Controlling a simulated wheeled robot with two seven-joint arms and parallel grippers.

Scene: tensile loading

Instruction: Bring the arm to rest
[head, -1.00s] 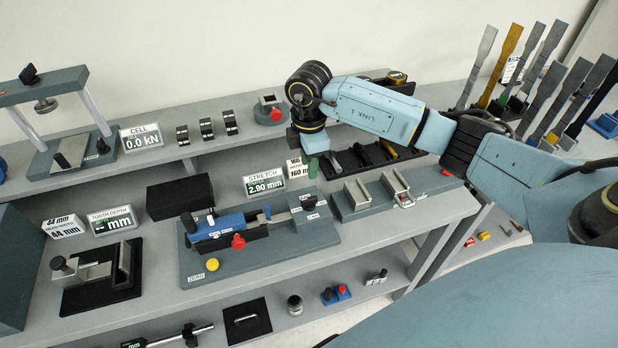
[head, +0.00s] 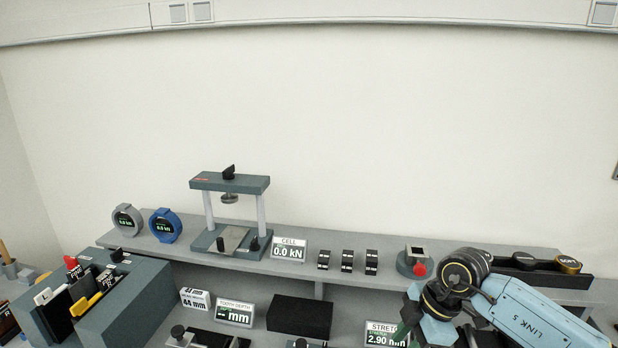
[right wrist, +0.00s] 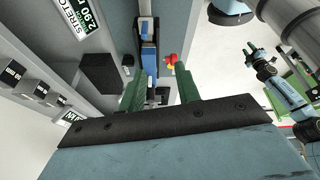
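My right arm (head: 525,312) comes in at the lower right of the head view, bent at its dark wrist joint. In the right wrist view my right gripper (right wrist: 158,76) has its two green fingers apart, with nothing held between them. Beyond the fingers lies the stretch rig with its blue part (right wrist: 149,58) and red knob (right wrist: 171,60); I cannot tell the exact gap. A light blue arm (right wrist: 283,92), apparently my left one, shows at the right of that view; its gripper is too small to read. The head view does not show the left arm.
The shelf bears a press (head: 230,210), a CELL display (head: 289,249), several black clips and a red-knobbed block (head: 416,262). A STRETCH display (head: 386,333) stands beside my right wrist. Two round gauges (head: 166,226) stand at left.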

